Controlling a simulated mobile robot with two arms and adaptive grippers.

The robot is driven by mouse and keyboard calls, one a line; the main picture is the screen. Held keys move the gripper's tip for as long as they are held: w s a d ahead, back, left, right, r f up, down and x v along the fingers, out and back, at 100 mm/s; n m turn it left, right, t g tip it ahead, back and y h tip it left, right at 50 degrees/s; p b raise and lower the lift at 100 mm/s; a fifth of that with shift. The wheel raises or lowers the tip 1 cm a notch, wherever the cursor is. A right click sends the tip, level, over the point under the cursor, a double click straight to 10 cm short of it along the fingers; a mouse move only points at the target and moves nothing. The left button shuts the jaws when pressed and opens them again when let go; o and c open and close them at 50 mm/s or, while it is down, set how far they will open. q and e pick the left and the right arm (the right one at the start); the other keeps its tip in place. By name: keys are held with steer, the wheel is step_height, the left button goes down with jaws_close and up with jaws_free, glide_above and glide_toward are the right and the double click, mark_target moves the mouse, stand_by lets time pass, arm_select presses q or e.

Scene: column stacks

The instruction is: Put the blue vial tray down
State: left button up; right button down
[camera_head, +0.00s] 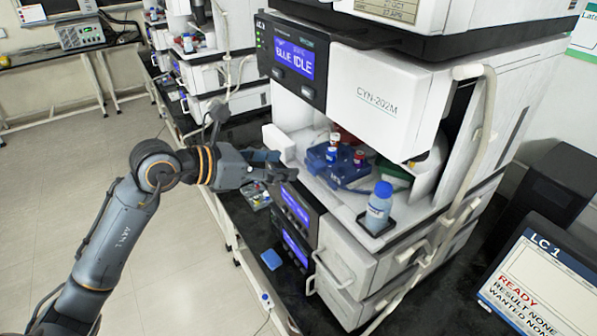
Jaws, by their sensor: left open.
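The blue vial tray (338,172) rests inside the open bay of the white column stack marked CYN-202M. A small gap seems to lie between the fingertips and the tray, though contact is hard to judge. My right gripper is not in view.
A blue-capped bottle (379,207) stands in a dark holder on the stack's front right. A monitor (540,280) marked LC 1 reads READY. A blue block (271,259) lies on the dark bench. Open floor lies at left.

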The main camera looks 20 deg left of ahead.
arm_select(q)
steer(key=shift+b+v, duration=0.4)
steer(key=shift+v, duration=1.25)
